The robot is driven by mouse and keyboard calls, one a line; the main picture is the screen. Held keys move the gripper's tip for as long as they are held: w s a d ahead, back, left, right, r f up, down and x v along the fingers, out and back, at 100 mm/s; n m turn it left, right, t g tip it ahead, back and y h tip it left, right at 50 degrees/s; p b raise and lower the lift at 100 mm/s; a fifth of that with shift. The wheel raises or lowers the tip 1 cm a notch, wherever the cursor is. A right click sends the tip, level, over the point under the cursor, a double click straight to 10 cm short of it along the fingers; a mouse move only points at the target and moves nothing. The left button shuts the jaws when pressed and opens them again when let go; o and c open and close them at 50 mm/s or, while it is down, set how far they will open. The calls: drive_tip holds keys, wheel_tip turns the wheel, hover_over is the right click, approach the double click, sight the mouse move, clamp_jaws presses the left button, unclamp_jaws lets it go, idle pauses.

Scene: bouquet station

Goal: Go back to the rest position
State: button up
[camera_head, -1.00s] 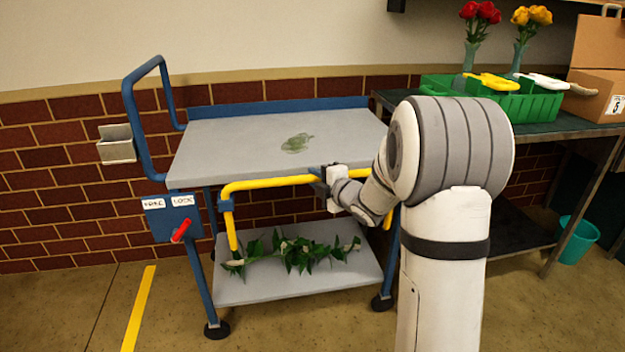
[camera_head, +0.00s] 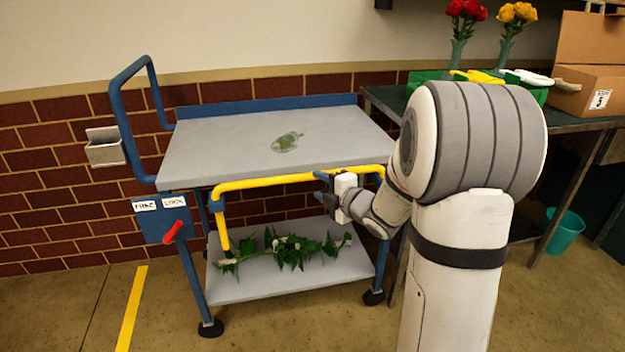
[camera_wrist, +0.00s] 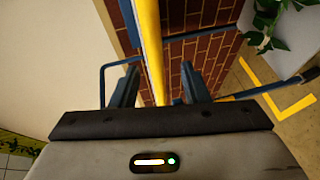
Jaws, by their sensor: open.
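My gripper (camera_head: 323,187) is open and empty in front of the yellow push bar (camera_head: 262,181) of the blue and grey cart (camera_head: 215,143). In the wrist view the yellow bar (camera_wrist: 151,45) runs between the two dark fingers (camera_wrist: 158,88); the fingers do not close on it. I cannot tell whether the bar is still partly between the fingertips or just beyond them. My arm is stretched forward and hides part of the cart's right side.
A leafy garland (camera_head: 290,249) lies on the cart's lower shelf. A red lever (camera_head: 173,232) sits on the label panel at left. At right, a dark table (camera_head: 575,124) bears a green crate, flower vases and a cardboard box (camera_head: 590,92). A teal bin (camera_head: 566,232) stands below.

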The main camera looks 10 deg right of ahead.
drive_tip(key=shift+s+d, duration=0.15)
drive_tip(key=shift+s, duration=0.3)
drive_tip(key=shift+r, duration=0.1)
drive_tip(key=s+d+r+m+g+h+p, duration=0.1)
drive_tip(key=s+r+m+g+h+p, duration=0.1)
drive_tip(key=s+r+m+h+p, duration=0.35)
drive_tip(key=s+d+r+m+g+h+p, duration=0.25)
drive_tip(key=r+m+p, duration=0.35)
drive_tip(key=r+p, duration=0.45)
drive_tip(key=s+a+r+m+g+p, duration=0.2)
drive_tip(key=s+r+m+p, duration=0.1)
drive_tip(key=s, duration=0.4)
drive_tip(key=s+a+r+m+g+y+p, duration=0.1)
drive_tip(key=s+a+r+m+g+p, duration=0.2)
drive_tip(key=s+r+p, duration=0.2)
drive_tip(key=s+a+r+m+g+p, duration=0.2)
drive_tip(key=s+r+m+p, duration=0.2)
drive_tip(key=s, duration=0.6)
drive_tip(key=shift+s+a+r+y+p, duration=0.35)
drive_tip(key=shift+r+p, duration=0.2)
drive_tip(key=shift+p, duration=0.65)
drive_tip(key=shift+g, duration=0.25)
drive_tip(key=shift+c, duration=0.5)
